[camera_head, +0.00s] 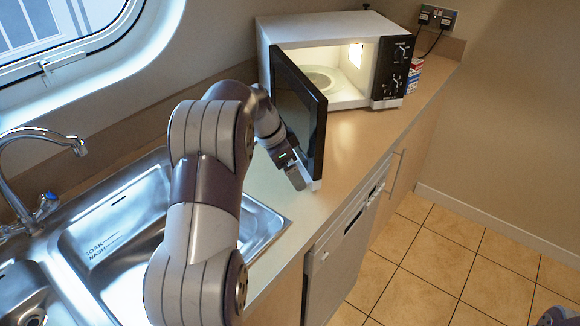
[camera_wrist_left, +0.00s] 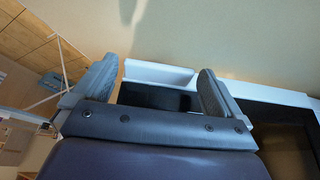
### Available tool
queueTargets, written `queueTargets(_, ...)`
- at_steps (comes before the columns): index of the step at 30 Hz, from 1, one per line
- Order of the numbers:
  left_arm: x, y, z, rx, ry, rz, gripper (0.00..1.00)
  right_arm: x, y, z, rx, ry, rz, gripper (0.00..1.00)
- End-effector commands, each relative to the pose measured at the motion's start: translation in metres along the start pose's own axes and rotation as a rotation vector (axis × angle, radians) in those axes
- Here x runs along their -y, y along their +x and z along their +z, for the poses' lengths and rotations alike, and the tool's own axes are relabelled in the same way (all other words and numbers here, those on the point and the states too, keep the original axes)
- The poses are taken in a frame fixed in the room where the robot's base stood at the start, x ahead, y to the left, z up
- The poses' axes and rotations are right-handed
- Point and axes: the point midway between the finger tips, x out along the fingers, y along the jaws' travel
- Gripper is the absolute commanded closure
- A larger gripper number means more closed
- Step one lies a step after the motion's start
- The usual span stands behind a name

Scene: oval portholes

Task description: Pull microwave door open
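The white microwave (camera_head: 325,30) stands at the far end of the counter with its lit inside showing. Its dark door (camera_head: 303,105) is swung well open, to the left of the opening, and faces toward my left arm. My left gripper (camera_head: 297,178) is low beside the door's free edge, on its outer side. In the left wrist view, the two fingers of the gripper (camera_wrist_left: 155,85) are wide apart. A white and black part of the door (camera_wrist_left: 160,75) shows between them; I cannot tell whether they touch it. My right gripper is not in view.
A steel sink (camera_head: 120,235) and tap (camera_head: 40,140) lie at the left. The counter (camera_head: 350,140) in front of the microwave is clear. Small boxes (camera_head: 413,75) stand right of the microwave. A dishwasher front (camera_head: 340,255) is below the counter.

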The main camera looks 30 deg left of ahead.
Motion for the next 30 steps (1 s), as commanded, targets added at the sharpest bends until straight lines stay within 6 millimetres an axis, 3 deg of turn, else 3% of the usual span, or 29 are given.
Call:
queueTargets(4,0.001,-0.02,-0.003,0.0,-0.002,-0.001,0.0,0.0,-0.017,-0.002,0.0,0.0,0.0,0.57)
queueTargets(9,0.001,-0.072,-0.005,0.0,-0.003,-0.001,0.0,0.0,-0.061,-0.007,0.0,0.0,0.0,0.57)
queueTargets(15,0.0,-0.116,-0.004,0.0,-0.002,0.0,0.0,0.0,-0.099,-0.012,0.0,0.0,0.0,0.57)
queueTargets(20,0.0,-0.128,-0.001,0.0,0.0,0.001,0.0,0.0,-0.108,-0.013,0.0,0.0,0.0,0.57)
queueTargets(30,0.0,-0.126,0.0,0.0,0.0,0.0,0.0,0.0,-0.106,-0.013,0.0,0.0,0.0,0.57)
